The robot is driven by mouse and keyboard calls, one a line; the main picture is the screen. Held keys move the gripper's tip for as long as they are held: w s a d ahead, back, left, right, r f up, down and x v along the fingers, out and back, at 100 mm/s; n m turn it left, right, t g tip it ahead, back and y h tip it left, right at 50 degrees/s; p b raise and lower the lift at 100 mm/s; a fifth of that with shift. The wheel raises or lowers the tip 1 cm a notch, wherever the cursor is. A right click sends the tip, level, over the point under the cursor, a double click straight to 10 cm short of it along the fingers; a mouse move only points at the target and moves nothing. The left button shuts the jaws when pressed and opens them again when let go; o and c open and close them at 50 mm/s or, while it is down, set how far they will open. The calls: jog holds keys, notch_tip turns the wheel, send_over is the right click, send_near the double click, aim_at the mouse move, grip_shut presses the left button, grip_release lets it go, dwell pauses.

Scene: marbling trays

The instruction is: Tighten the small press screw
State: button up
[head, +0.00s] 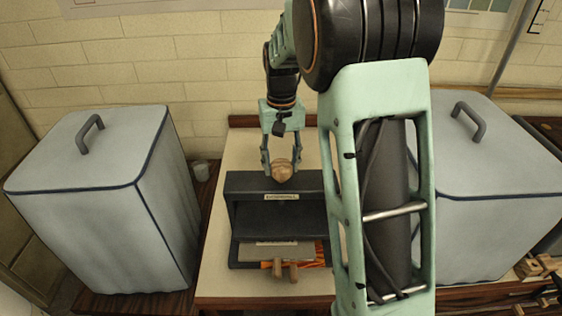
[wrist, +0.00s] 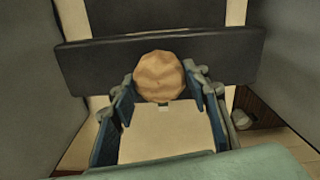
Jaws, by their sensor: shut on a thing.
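The small press (head: 240,186) is a dark, box-like frame with a pale label on its front, standing on the pale table in the head view. The round, faceted wooden knob of its screw (head: 283,171) sits at the top of the press. My gripper (head: 282,165) comes down from above with one finger on each side of the knob and is shut on it. In the wrist view the knob (wrist: 160,77) lies between the fingertips, in front of the dark top beam (wrist: 235,55). The screw's shaft is hidden.
Large grey lidded bins stand left (head: 90,220) and right (head: 490,225) of the press, close to the arm's space. A grey board (head: 270,251), orange material and wooden handles (head: 285,271) sit low in the press. The pale tabletop (head: 225,285) is bare at front left.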

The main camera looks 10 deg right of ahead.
aim_at(282, 164)
jog(key=m, duration=0.4)
jog(key=shift+m, duration=0.3)
jog(key=m+p, duration=0.1)
jog(key=m, duration=0.4)
jog(key=shift+r, duration=0.1)
jog(key=m+p, duration=0.2)
jog(key=m, duration=0.3)
jog(key=shift+m, duration=0.4)
jog(key=shift+m+p, duration=0.55)
jog(key=shift+m, duration=1.35)
jog(key=o, duration=1.2)
jog(key=shift+s, duration=0.1)
jog(key=shift+c, duration=0.2)
notch_tip(282, 164, up, 12)
